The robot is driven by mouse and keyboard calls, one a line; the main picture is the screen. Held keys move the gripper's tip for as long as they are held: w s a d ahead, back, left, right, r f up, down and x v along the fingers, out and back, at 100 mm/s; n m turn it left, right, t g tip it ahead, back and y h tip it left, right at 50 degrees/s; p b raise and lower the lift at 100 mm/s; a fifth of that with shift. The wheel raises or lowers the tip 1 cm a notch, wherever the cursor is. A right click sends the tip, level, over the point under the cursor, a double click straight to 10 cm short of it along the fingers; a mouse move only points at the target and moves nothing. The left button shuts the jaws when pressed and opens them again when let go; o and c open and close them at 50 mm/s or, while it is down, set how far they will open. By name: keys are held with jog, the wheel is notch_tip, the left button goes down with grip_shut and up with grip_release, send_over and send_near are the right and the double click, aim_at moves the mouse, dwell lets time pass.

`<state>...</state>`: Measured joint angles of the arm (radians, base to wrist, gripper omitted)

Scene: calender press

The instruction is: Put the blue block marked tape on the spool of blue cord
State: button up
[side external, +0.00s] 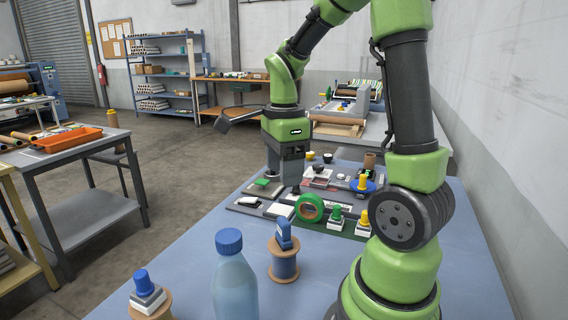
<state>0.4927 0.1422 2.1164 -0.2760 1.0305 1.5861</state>
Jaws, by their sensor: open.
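The spool of blue cord (284,266) stands upright on the blue table, with wooden flanges above and below the cord. A small blue block (284,234) with a raised upper part sits on its top flange; I cannot read any marking on it. My gripper (295,188) points down over the grey boards farther back on the table, well behind the spool. It is open, and its fingers are small and partly lost against the things there. I see nothing held in it.
A blue bottle (234,280) stands left of the spool. Another wooden spool (164,309) at the front left carries a blue-knobbed grey and white piece (146,290). A green tape ring (309,208) and green-knobbed (336,216) and yellow-knobbed (363,220) pieces stand behind the spool.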

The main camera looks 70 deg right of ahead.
jog(key=s+a+r+n+t+y, duration=0.1)
jog(key=s+a+r+n+t, duration=0.2)
jog(key=a+n, duration=0.4)
jog(key=s+a+r+n+t+y, duration=0.1)
jog(key=s+a+r+n+t, duration=0.2)
jog(key=n, duration=1.3)
jog(key=a+r+t, duration=0.1)
jog(key=a+r, duration=0.1)
jog(key=a, duration=0.1)
jog(key=shift+a+r, duration=0.25)
jog(key=shift+a, duration=0.15)
